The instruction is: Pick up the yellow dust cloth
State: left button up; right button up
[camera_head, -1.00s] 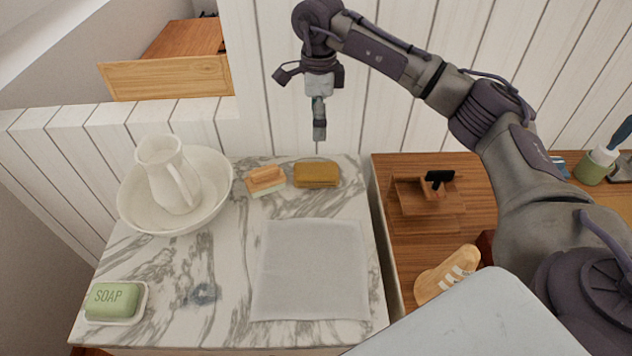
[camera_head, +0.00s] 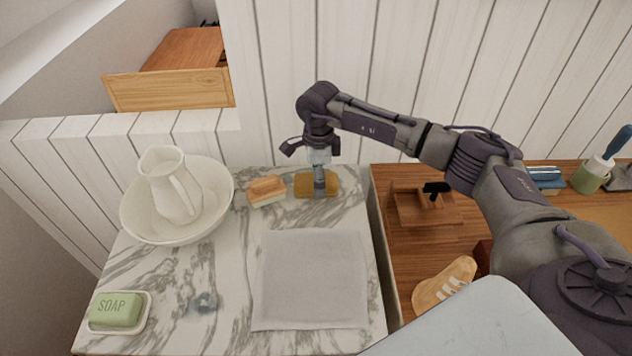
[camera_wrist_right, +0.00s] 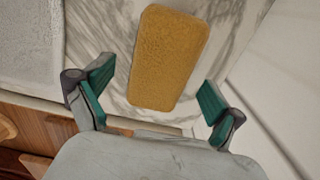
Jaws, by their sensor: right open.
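The yellow dust cloth (camera_head: 302,186) is a flat, folded rectangle lying on the marble top near its back edge. It also shows in the right wrist view (camera_wrist_right: 168,58), on the marble between and beyond my fingers. My right gripper (camera_head: 319,192) hangs pointing down over the cloth and hides its middle in the head view. In the right wrist view the right gripper (camera_wrist_right: 156,100) is open, with its two green-padded fingers wide apart and nothing between them in its grip. The cloth lies flat, and I cannot tell the exact height gap. My left gripper is not in view.
A wooden-backed brush (camera_head: 267,191) lies just left of the cloth. A white pitcher (camera_head: 172,185) stands in a basin (camera_head: 128,215). A grey-white cloth (camera_head: 310,280) lies in front, and green soap (camera_head: 116,309) sits front left. A plank wall (camera_head: 300,60) rises behind.

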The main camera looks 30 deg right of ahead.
jog(key=shift+f, duration=0.55)
jog(key=c, duration=1.3)
jog(key=shift+o, duration=0.2)
notch_tip(320, 180, up, 10)
jog(key=shift+r+b, duration=0.1)
jog(key=shift+b, duration=0.55)
